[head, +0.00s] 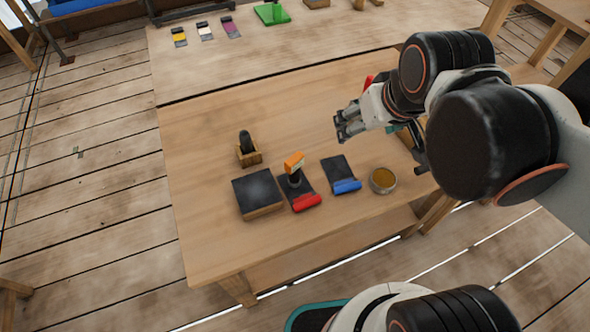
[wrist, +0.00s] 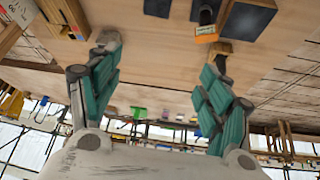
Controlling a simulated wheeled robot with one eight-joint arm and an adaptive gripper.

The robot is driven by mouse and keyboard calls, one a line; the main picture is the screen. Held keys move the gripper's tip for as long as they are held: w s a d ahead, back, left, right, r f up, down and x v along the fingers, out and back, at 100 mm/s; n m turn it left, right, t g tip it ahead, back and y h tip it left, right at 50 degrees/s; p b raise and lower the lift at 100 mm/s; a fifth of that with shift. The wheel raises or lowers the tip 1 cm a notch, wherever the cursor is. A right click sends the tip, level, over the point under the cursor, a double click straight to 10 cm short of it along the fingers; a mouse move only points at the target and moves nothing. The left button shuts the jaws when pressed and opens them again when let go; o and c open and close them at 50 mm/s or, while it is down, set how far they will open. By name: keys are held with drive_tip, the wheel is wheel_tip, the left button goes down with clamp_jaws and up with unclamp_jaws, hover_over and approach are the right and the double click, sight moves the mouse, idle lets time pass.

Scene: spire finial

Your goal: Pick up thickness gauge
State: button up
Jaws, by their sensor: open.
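Near the device are a dark-topped block (head: 258,192), a wooden holder (head: 249,155) with a black item, a blue-edged dark pad (head: 341,174) and a round tin (head: 383,180). A farther table (head: 275,50) holds colored tags and a green object. The near table's left side is clear.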

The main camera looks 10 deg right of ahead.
drive_tip(key=w+a+f+n+g+b, duration=0.2)
drive_tip(key=w+a+f+n+g, duration=0.1)
drive_tip(key=w+a+f, duration=0.3)
drive_tip(key=n+g, duration=0.3)
hover_over(294, 165)
drive_tip(key=w, duration=0.2)
wheel_tip(294, 165, down, 7)
wheel_tip(294, 165, down, 13)
drive_tip(key=b, duration=0.6)
drive_tip(key=shift+d+f, duration=0.15)
drive_tip(key=shift+f, duration=0.05)
drive_tip(key=shift+r, duration=0.1)
drive_tip(key=c, duration=1.4)
